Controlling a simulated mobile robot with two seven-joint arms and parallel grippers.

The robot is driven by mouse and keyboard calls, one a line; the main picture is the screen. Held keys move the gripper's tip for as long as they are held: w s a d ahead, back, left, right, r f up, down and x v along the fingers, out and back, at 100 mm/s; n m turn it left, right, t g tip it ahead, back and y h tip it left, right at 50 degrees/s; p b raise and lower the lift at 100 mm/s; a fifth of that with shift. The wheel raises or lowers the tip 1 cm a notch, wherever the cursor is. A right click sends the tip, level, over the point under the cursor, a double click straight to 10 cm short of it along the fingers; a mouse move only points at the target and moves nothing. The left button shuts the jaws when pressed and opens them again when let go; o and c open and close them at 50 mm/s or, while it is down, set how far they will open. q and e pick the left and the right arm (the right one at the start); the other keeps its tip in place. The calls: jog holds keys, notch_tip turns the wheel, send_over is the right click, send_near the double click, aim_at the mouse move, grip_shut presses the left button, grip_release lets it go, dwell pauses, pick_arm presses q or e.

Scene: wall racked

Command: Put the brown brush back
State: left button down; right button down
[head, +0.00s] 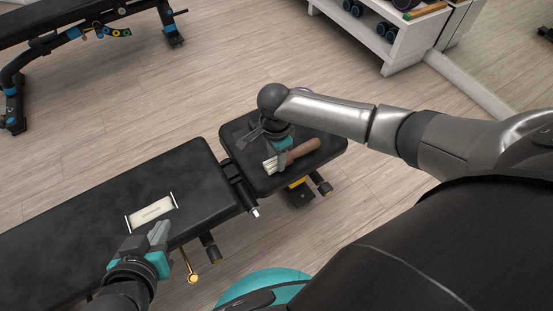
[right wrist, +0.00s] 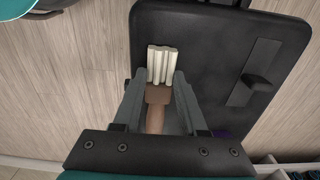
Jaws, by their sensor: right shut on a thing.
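The brown brush (head: 303,151) has a brown handle and cream bristles, and is over the smaller black bench pad (head: 325,152). My right gripper (head: 282,158) is shut on the brush near where the handle meets the bristles. In the right wrist view the brush (right wrist: 158,95) lies between the two fingers of the right gripper (right wrist: 160,85), bristles pointing away. I cannot tell whether the brush still touches the pad. My left gripper (head: 152,232) is over the near edge of the long bench pad (head: 85,215), with no object seen in it; its finger gap is unclear.
A cream label-like rectangle (head: 152,210) with white end bars lies on the long pad, just beyond my left gripper. A dark block (right wrist: 262,65) is on the small pad. Another bench (head: 60,20) and a white dumbbell rack (head: 400,45) stand behind. Wooden floor between is clear.

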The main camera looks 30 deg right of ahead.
pick_arm(q)
jog(key=shift+w+d+t, duration=0.25)
jog(key=shift+d+t, duration=0.15)
pick_arm(e)
jog(key=shift+f, duration=0.3)
jog(key=shift+f, duration=0.1)
jog(key=shift+c, duration=2.3)
grip_release()
